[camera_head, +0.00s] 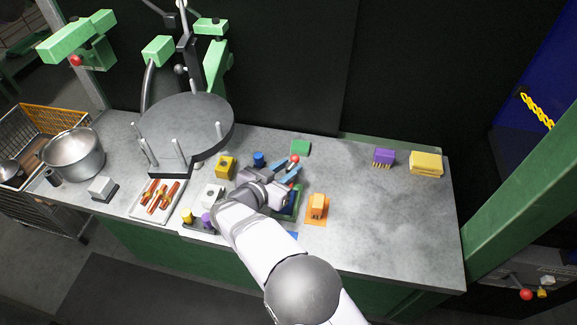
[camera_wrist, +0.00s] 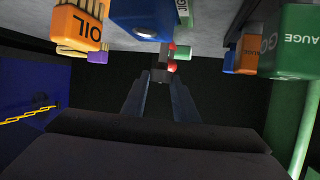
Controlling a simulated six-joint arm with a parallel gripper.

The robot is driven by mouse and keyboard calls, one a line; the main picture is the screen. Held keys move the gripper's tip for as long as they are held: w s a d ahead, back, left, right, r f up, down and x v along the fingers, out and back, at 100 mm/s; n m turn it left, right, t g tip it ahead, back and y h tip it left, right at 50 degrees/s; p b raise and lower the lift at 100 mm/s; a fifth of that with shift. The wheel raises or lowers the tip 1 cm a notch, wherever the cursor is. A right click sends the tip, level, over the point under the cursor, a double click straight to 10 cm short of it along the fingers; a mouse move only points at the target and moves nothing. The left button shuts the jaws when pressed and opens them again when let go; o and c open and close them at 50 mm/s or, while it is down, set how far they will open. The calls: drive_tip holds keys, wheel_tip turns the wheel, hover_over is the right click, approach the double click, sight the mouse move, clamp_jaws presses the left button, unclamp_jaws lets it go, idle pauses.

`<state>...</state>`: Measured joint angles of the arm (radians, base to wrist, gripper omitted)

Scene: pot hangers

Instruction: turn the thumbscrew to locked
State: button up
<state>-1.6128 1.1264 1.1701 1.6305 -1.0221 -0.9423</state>
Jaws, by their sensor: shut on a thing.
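The thumbscrew (camera_head: 295,159) shows as a red ball end just past my fingers in the head view. In the wrist view two red balls (camera_wrist: 172,68) sit close beside a small grey piece between my fingertips. My gripper (camera_head: 287,171) is low over the middle of the bench, pointing away from my body. It also shows in the wrist view (camera_wrist: 160,82), its two dark fingers converging on that grey piece. It is shut on what looks like the thumbscrew. My fingers hide its shaft, and I cannot read its lock position.
An orange block (camera_head: 318,205) stands close to the right of my gripper. A round grey table (camera_head: 190,120) with upright pegs stands further left. The bench's right side is mostly clear.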

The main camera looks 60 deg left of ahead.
drive_tip(key=shift+a+f+m+t+h+b, duration=0.15)
drive_tip(key=shift+m+t+h+b, duration=0.15)
drive_tip(key=shift+m+h+b, duration=0.35)
drive_tip(key=shift+s+m+b, duration=0.1)
drive_tip(key=shift+m+b, duration=0.15)
drive_tip(key=shift+b, duration=0.15)
drive_tip(key=shift+r+h+b, duration=0.2)
drive_tip(key=shift+h+b, duration=0.15)
drive_tip(key=shift+h, duration=0.2)
drive_tip(key=o, duration=1.1)
drive_tip(key=shift+c, duration=0.2)
drive_tip(key=b+v, duration=0.2)
drive_tip(key=v, duration=0.5)
drive_tip(key=shift+s, duration=0.15)
